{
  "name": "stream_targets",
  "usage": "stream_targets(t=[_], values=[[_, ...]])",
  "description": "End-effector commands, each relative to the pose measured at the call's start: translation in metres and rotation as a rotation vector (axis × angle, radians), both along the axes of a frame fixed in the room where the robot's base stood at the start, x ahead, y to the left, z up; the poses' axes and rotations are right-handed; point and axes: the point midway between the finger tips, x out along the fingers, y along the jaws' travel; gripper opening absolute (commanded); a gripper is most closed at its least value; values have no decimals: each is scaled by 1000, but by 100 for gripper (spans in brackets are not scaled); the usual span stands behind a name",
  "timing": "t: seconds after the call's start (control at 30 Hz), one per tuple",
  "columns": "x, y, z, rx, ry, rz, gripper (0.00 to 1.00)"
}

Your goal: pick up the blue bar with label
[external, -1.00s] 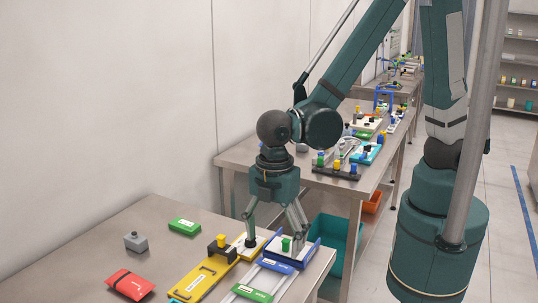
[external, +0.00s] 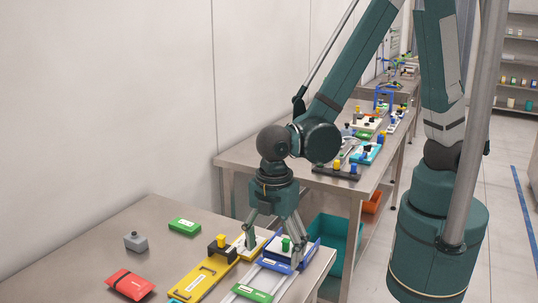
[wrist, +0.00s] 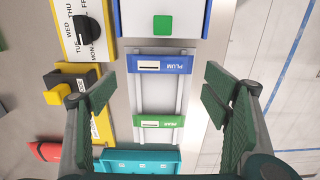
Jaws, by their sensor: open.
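The blue bar with a white label reading PLUM (wrist: 160,64) lies across two pale rails (wrist: 138,95) in the wrist view. In the external view the blue bar (external: 272,266) is low, partly behind the right finger. My gripper (wrist: 158,95) is open and empty, its fingers spread to the left and right of the rails. In the external view my gripper (external: 272,252) points down over the table, just above the bar area. I cannot tell its exact height above the bar.
A labelled green bar (wrist: 159,121) lies across the same rails. A blue-and-white panel with a green button (wrist: 162,25) adjoins the blue bar. A yellow plate with a black block (external: 205,272) stands left. A red pouch (external: 130,284) and grey block (external: 136,242) lie farther left.

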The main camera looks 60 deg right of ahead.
Motion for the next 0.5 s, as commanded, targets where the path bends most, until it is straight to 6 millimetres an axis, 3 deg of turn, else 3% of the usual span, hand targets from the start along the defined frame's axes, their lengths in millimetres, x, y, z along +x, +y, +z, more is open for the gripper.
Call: stream_targets(t=[0.3, 0.5], values=[[1, 2, -29, 0, 0, 0, 76], [1, 1, -35, 0, 0, 0, 76]])
